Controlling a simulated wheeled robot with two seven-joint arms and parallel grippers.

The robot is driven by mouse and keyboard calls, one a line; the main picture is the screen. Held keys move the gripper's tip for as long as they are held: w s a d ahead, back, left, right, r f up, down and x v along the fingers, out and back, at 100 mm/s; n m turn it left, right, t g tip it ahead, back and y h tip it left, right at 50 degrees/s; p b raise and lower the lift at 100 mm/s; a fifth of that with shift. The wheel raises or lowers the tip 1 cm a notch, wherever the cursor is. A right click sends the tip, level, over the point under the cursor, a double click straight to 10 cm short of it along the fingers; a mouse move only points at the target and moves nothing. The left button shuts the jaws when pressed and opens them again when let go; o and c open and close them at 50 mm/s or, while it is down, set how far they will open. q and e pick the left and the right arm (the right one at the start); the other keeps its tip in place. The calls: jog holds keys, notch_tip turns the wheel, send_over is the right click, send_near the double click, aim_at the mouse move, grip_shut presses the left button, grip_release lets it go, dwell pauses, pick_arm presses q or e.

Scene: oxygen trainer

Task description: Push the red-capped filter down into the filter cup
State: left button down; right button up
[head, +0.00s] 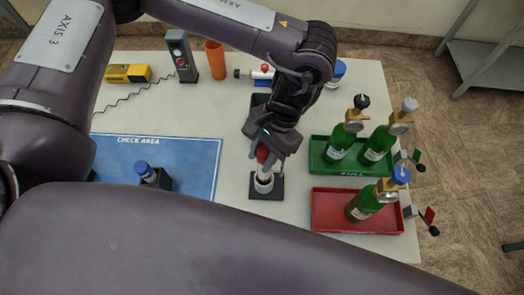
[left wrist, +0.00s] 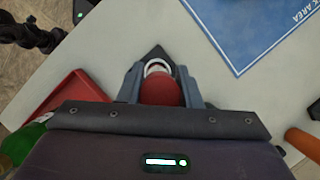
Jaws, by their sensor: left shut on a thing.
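The red-capped filter (head: 263,154) is between the fingers of my left gripper (head: 265,160), right above the white filter cup (head: 263,183). The cup stands on a dark square base. In the left wrist view, the red cap (left wrist: 160,91) sits between the two grey fingers of my left gripper (left wrist: 160,85), and the white cup rim (left wrist: 157,66) shows just beyond it. The filter's lower end is at the cup's mouth; how deep it sits I cannot tell. My right gripper is not clearly seen in the head view.
A green tray (head: 318,165) with two green bottles and a red tray (head: 320,212) with one bottle stand to the right. The blue check area (head: 205,155) lies left, with a blue-capped item (head: 146,170). An orange cup (head: 215,60) and yellow device (head: 128,73) stand behind.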

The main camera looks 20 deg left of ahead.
aim_at(259, 175)
dwell(0.4)
pick_arm(q)
jog(key=shift+p, duration=0.35)
dwell(0.5)
jog(key=shift+p, duration=0.65)
dwell(0.5)
jog(key=shift+f+b, duration=2.1)
jog(key=shift+f, duration=1.5)
jog(key=c, duration=0.9)
grip_release()
jog(key=shift+c, duration=0.2)
jog(key=v, duration=0.7)
jog(key=shift+r+b, duration=0.3)
jog(key=shift+b, duration=0.1)
